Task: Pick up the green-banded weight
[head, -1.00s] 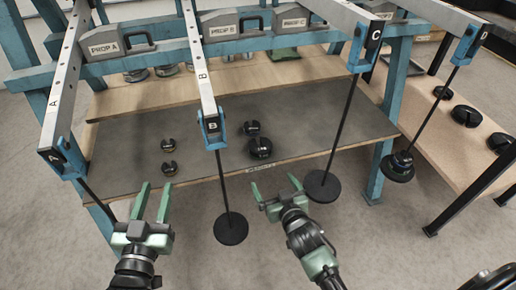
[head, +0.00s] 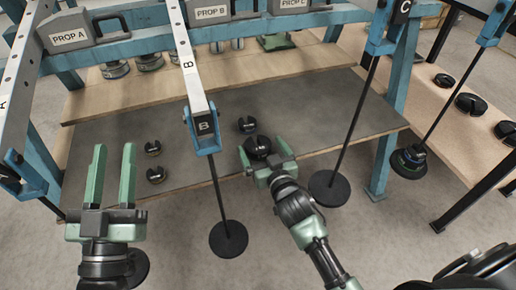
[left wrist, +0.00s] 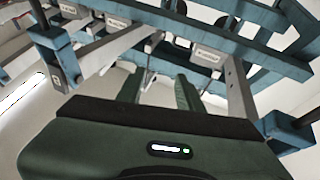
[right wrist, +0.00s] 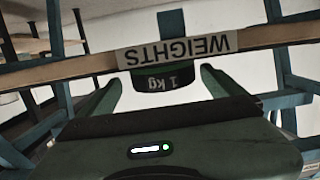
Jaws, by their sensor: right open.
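In the head view a black weight (head: 258,147) sits near the front edge of the grey-topped shelf. In the right wrist view this weight (right wrist: 163,83) reads "1 kg" and shows a thin dark green band above the lettering. My right gripper (head: 263,155) is open, with a fingertip on either side of the weight in the head view. In the right wrist view the weight shows between the fingers (right wrist: 160,84), partly behind the WEIGHTS label; I cannot tell whether they touch it. My left gripper (head: 114,150) is open and empty, left of beam B.
Smaller black weights (head: 247,124) (head: 153,147) (head: 156,174) stand on the same shelf (head: 205,155). Hanger B's rod and disc (head: 228,238) hang between my grippers. Hanger C's disc (head: 328,188) hangs right of my right gripper.

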